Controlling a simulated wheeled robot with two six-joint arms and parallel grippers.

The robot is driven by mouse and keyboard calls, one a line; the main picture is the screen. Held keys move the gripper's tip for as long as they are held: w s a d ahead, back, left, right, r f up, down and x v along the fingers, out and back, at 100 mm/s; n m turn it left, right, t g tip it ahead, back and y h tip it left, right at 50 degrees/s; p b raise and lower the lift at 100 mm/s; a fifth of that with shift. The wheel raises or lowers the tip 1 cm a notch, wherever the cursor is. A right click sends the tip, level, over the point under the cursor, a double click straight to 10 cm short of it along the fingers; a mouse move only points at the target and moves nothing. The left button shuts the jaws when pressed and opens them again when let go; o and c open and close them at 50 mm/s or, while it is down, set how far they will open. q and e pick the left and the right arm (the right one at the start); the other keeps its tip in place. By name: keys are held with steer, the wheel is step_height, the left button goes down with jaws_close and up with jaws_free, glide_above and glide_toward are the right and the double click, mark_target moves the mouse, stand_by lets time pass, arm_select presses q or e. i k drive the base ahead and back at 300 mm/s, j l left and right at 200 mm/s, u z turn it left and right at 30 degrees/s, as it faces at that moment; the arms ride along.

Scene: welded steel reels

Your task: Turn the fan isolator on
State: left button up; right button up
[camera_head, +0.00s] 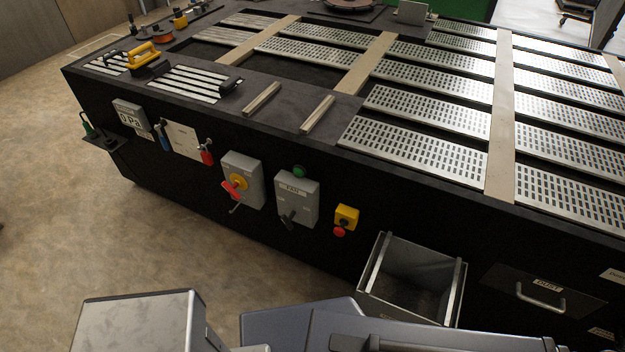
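Grey parts of my own arms show along the bottom edge. Neither gripper's fingers are in view.
A small yellow box with a red button (339,231) is right of the isolator. An open metal bin (412,275) juts from the bench front below right. A drawer (541,294) with a handle is further right. Slatted metal plates (415,145) cover the bench top. Floor at left is clear.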

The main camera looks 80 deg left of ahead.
mark_target(230, 189)
steer(key=u, duration=3.45)
steer(key=i+j, duration=0.35)
steer(key=j, duration=0.2)
steer(key=i+j+u, duration=0.1)
steer(key=i+j, duration=0.25)
steer(key=j, duration=0.2)
